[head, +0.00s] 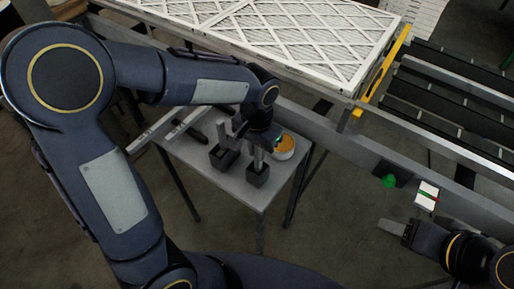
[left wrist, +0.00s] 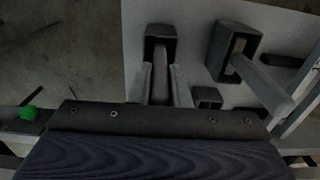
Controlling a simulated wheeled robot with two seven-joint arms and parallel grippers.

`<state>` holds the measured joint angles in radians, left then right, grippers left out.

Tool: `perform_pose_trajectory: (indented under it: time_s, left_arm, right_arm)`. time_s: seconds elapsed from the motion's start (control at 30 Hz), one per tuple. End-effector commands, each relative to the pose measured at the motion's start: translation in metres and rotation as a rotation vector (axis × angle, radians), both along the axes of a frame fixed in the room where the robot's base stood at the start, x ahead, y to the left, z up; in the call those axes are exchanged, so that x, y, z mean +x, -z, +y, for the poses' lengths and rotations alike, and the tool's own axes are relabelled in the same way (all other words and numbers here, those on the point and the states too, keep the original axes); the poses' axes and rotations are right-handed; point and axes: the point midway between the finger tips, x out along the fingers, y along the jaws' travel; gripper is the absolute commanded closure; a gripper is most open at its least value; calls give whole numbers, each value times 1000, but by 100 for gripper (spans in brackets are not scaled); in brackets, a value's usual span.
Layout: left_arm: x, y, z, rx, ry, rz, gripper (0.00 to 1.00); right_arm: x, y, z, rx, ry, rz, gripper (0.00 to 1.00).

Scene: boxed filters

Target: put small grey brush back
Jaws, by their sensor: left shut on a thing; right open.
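My left gripper (head: 258,151) is shut on the handle of the small grey brush (left wrist: 160,78), above the table. The gripper also shows in the left wrist view (left wrist: 162,68), with one finger on each side of the handle. The brush's lower end meets the opening of a dark square holder (head: 257,175), also in the left wrist view (left wrist: 160,32); how deep it sits is hidden. A second dark holder (head: 222,160) stands beside it with a thicker grey handle (head: 222,134) standing in it. My right gripper (head: 394,229) is open and empty at the lower right.
The small grey table (head: 255,195) also bears a white bowl with orange contents (head: 285,147), close to my left gripper. A large framed filter (head: 300,35) lies on the rack behind. A green thing (head: 388,181) and a white box (head: 427,194) are at the right.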

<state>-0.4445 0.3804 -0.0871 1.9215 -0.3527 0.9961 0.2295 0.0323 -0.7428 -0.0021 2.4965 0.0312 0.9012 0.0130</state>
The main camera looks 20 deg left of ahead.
Motion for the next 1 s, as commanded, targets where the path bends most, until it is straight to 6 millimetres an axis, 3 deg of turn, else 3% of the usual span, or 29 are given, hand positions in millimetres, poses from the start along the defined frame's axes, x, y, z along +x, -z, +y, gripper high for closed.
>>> perform_pose_trajectory:
  time_s: [0.17, 0.2, 0.37, 0.73, 1.0]
  left_arm:
    - [0, 4, 0, 0, 0, 0, 100]
    - [0, 3, 0, 0, 0, 0, 81]
    - [0, 3, 0, 0, 0, 0, 62]
    - [1, -5, 0, -1, 0, -3, 62]
    - [1, -56, -1, -4, 0, -7, 62]
  right_arm:
    - [0, 4, 0, 0, 0, 0, 45]
    - [0, 3, 0, 0, 0, 0, 45]
    - [0, 2, 0, 0, 0, 0, 45]
    - [0, -1, 0, 0, 0, 0, 45]
    - [0, 0, 0, 0, 0, 0, 45]
